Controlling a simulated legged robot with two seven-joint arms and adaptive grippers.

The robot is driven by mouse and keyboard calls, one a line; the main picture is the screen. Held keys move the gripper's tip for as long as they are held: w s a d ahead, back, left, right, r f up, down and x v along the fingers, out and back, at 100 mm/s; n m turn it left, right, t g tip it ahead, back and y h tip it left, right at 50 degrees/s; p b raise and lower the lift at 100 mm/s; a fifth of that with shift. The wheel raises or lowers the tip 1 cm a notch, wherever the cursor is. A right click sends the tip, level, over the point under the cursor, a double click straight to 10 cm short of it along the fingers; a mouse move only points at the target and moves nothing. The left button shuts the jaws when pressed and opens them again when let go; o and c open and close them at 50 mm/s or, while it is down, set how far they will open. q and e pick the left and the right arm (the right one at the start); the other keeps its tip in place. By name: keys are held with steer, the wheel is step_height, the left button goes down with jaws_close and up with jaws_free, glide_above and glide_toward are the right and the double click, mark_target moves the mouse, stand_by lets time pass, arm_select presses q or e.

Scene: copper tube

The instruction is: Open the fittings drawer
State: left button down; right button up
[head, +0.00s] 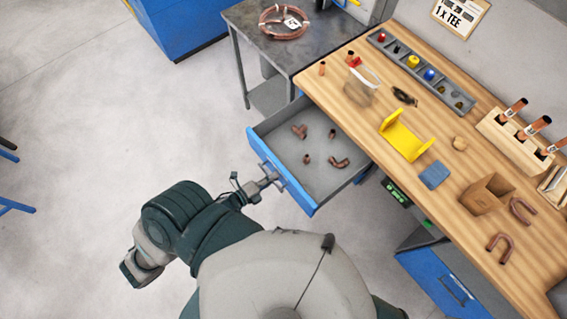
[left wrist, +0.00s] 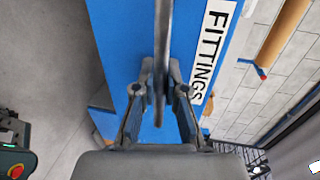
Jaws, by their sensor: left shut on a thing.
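The fittings drawer (head: 310,190) is blue with a grey inside and stands pulled out from under the wooden bench in the head view. Several copper fittings (head: 338,162) lie loose in it. Its blue front with a FITTINGS label (left wrist: 214,45) fills the middle of the left wrist view. My left gripper (head: 270,179) is at the drawer front, shut on the grey bar handle (left wrist: 163,50). In the left wrist view its two fingers (left wrist: 160,95) close on the handle from both sides. My right gripper is not in view.
The wooden bench (head: 360,122) carries a parts tray (head: 420,72), a yellow bracket (head: 405,138), a blue pad (head: 434,175) and a wooden block with copper tubes (head: 515,140). A grey side table (head: 255,35) stands behind the drawer. The floor left of the drawer is clear.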

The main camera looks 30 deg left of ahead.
arm_select(q)
steer(key=shift+s+a, duration=0.65)
steer(key=c, duration=1.2)
jaws_free()
steer(key=a+v, duration=0.1)
steer(key=v, duration=1.1)
steer(key=shift+f, duration=0.15)
steer(key=shift+d, duration=0.3)
